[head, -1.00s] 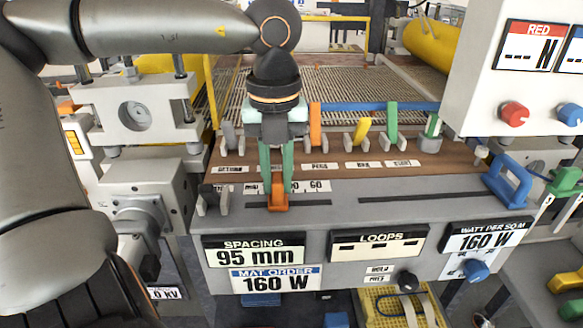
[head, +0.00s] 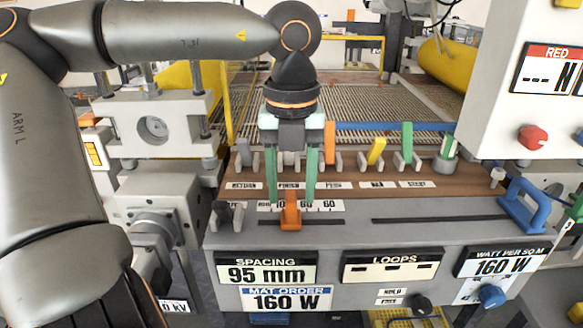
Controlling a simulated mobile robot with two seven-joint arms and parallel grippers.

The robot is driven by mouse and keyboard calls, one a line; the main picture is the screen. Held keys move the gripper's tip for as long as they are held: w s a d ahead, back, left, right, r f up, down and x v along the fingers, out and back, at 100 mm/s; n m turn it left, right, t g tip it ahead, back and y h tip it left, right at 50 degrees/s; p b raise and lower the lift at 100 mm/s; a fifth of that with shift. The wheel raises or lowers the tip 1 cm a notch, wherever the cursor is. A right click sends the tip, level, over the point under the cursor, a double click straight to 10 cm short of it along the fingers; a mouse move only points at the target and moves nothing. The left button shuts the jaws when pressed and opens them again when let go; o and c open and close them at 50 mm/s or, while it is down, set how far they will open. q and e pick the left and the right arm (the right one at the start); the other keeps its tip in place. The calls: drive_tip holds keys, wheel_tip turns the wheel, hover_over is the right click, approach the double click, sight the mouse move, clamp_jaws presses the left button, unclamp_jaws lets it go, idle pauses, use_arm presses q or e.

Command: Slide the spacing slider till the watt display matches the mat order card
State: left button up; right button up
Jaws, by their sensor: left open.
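The orange spacing slider (head: 291,213) stands in its slot on the grey console, under a printed scale. My left gripper (head: 291,196) is above and around it, its green fingers apart on either side of the slider, not closed on it. The spacing display (head: 266,272) reads 95 mm. The mat order card (head: 287,299) below it reads 160 W. The watt per sq m display (head: 501,265) at the right reads 160 W, the same as the card. My right gripper is not in the head view.
A loops display (head: 392,267) shows dashes. A blue handle (head: 522,205) stands at the console's right end. Several coloured levers, among them a yellow one (head: 376,150), line the brown shelf behind. A white panel with a red knob (head: 533,137) overhangs the right.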

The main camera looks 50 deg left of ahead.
sight(291, 196)
use_arm(q)
wheel_tip(291, 196, up, 11)
drive_tip(key=p, duration=0.1)
drive_tip(key=shift+f, duration=0.2)
idle(0.5)
